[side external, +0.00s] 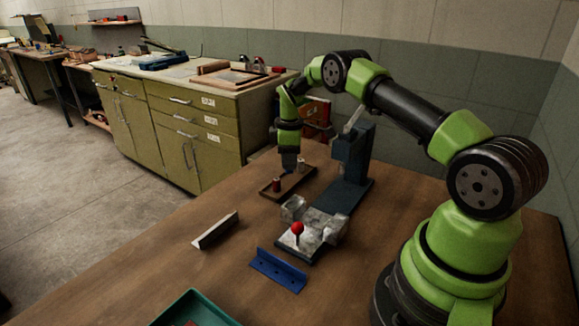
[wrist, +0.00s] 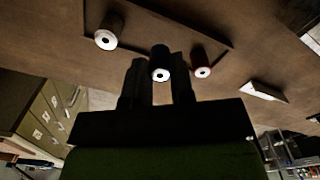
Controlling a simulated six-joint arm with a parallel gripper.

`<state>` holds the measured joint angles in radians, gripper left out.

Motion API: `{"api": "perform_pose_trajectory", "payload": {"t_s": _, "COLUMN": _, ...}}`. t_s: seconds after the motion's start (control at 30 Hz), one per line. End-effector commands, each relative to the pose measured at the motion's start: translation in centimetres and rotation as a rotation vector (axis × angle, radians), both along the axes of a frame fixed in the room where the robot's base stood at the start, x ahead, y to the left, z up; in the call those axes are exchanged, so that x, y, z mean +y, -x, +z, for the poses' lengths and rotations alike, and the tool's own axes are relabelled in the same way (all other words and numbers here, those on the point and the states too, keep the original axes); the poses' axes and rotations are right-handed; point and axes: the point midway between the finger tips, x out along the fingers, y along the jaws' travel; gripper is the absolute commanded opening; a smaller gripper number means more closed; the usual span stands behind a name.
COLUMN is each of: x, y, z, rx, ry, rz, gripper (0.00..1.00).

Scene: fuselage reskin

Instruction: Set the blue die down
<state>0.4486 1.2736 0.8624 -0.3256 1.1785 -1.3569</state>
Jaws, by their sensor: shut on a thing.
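The blue die is a dark cylinder with a pale holed end; in the wrist view the blue die (wrist: 160,62) sits between my two fingers. My gripper (wrist: 158,82) is shut on it. In the side view my gripper (side external: 288,166) points down over a shallow brown tray (side external: 290,187), and the blue die is hard to make out there. A red die (side external: 276,185) and a whitish die (side external: 301,165) stand in the tray on either side of my fingers. Whether the blue die touches the tray floor I cannot tell.
A dark press-like stand (side external: 352,160) rises just right of the tray. A grey fixture with a red knob (side external: 297,228), a blue angle bracket (side external: 278,269) and a pale-edged dark bar (side external: 215,230) lie nearer. A green bin (side external: 195,308) is at the front edge.

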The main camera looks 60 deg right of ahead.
Motion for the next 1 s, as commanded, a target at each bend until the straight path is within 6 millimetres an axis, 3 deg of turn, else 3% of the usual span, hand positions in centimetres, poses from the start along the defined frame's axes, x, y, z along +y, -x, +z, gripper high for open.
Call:
{"api": "perform_pose_trajectory", "payload": {"t_s": 0.13, "x": 0.0, "y": 0.0, "z": -2.0, "rx": 0.001, "ry": 0.0, "rz": -0.001, "gripper": 0.0}}
{"api": "perform_pose_trajectory", "payload": {"t_s": 0.53, "x": 0.0, "y": 0.0, "z": -2.5, "rx": -0.001, "ry": 0.001, "rz": -0.001, "gripper": 0.0}}
{"api": "perform_pose_trajectory", "payload": {"t_s": 0.57, "x": 0.0, "y": 0.0, "z": -2.5, "rx": -0.001, "ry": 0.001, "rz": -0.001, "gripper": 0.27}}
{"api": "perform_pose_trajectory", "payload": {"t_s": 0.67, "x": 0.0, "y": 0.0, "z": -2.5, "rx": -0.001, "ry": 0.001, "rz": -0.001, "gripper": 0.48}}
{"api": "perform_pose_trajectory", "payload": {"t_s": 1.0, "x": 0.0, "y": 0.0, "z": -1.9, "rx": -0.002, "ry": 0.001, "rz": -0.001, "gripper": 0.48}}
